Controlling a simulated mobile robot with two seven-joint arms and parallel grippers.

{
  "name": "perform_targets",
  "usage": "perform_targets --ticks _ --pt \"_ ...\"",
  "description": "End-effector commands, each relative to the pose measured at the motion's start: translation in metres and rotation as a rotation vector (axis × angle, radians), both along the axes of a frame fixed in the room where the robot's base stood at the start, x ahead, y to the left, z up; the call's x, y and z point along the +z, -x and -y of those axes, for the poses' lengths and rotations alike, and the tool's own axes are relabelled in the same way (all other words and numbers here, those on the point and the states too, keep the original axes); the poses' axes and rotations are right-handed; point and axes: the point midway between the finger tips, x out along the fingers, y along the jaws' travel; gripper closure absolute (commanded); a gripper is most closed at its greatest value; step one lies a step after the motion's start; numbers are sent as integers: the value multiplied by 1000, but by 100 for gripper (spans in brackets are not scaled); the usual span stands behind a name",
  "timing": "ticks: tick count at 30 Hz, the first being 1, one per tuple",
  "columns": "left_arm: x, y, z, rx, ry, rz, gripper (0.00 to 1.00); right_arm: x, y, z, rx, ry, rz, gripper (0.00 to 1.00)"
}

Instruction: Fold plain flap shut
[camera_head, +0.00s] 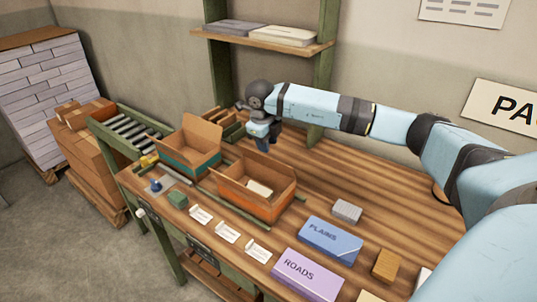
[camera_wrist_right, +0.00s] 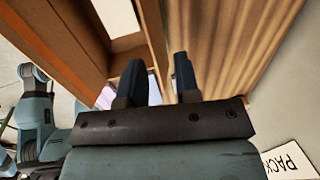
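An orange-banded open carton (camera_head: 262,209) stands on the wooden table with a pale block (camera_head: 259,189) inside. Its brown flaps stand raised, with a tall back flap (camera_head: 258,167). A teal-banded carton (camera_head: 188,163) with raised flaps stands to its left. I cannot tell which flap is the plain one. My right gripper (camera_head: 263,146) points down just behind and above the orange-banded carton's back flap. In the right wrist view my right gripper (camera_wrist_right: 158,82) has its two dark fingers apart, with nothing visibly held; brown board edges (camera_wrist_right: 75,35) are close by on the left. My left gripper is out of view.
A blue PLAINS box (camera_head: 330,240) and a purple ROADS box (camera_head: 306,277) lie at the front right, near a grey block (camera_head: 347,210). White cards (camera_head: 228,232) line the front edge. A roller conveyor (camera_head: 128,131) is at left.

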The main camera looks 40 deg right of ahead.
Motion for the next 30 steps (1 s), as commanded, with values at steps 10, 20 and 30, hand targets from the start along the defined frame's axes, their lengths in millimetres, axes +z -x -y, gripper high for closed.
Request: perform_targets --ticks 10,20,30 --pt "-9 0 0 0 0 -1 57 65 3 -12 0 0 1 70" --pt "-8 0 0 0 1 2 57 77 4 -14 0 1 -1 70" --pt "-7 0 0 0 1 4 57 77 4 -14 0 0 -1 70"
